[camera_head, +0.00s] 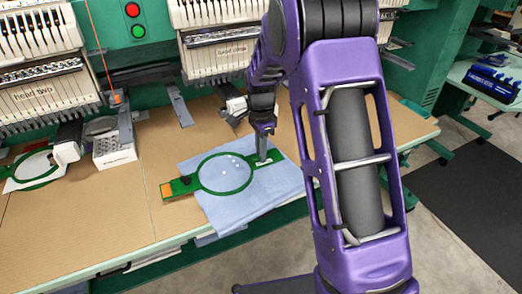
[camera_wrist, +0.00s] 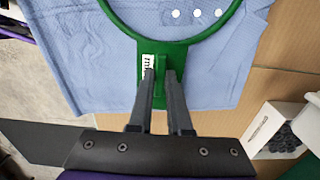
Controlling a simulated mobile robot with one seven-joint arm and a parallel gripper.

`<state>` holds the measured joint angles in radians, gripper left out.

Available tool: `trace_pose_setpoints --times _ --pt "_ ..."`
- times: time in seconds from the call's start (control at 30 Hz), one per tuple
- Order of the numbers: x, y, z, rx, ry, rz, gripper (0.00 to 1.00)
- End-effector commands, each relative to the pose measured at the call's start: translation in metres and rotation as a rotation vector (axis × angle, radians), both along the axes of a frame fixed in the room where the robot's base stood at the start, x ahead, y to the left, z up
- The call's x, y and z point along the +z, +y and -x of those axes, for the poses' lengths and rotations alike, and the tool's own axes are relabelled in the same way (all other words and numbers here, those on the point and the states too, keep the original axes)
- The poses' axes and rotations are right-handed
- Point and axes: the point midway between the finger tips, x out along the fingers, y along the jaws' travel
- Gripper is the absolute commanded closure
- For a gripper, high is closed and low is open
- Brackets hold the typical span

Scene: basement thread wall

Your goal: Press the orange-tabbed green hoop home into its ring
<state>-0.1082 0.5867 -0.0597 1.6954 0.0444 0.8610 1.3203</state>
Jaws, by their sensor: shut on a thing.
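The green hoop (camera_head: 226,190) lies over a light blue cloth (camera_head: 262,205) on the tan table. Its orange tab (camera_head: 167,190) points left in the head view, at the end away from my gripper. My gripper (camera_head: 262,157) is at the hoop's right-hand end. In the wrist view the hoop (camera_wrist: 178,38) has a tab with a white label near my gripper (camera_wrist: 160,82), whose fingers are shut on a raised green part of that tab. White dots show on the cloth inside the hoop. I cannot tell whether the hoop sits fully in a ring, since any ring beneath is hidden.
Embroidery heads (camera_head: 225,60) overhang the table's back. A white box (camera_head: 114,145) stands left of the cloth, and another green hoop (camera_head: 36,168) lies farther left. The table (camera_head: 110,215) is bare between them. The cloth reaches the front edge.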

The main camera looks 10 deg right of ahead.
Motion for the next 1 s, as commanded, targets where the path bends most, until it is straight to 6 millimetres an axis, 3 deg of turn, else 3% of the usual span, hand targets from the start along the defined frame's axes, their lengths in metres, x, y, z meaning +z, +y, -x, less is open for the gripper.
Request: trace_pose_setpoints --times 0.37,0.4,0.6,0.87,1.0 --pt "-0.0013 0.0 -0.0001 0.0 0.0 0.0 1.0" --pt "-0.0012 0.0 -0.0001 0.0 0.0 0.0 0.82" --pt "-0.0012 0.0 -0.0001 0.0 0.0 0.0 0.48" --pt "-0.0011 -0.0001 0.0 0.0 0.0 0.0 0.48" --pt "0.0082 0.0001 -0.0007 0.0 -0.003 0.0 0.48"
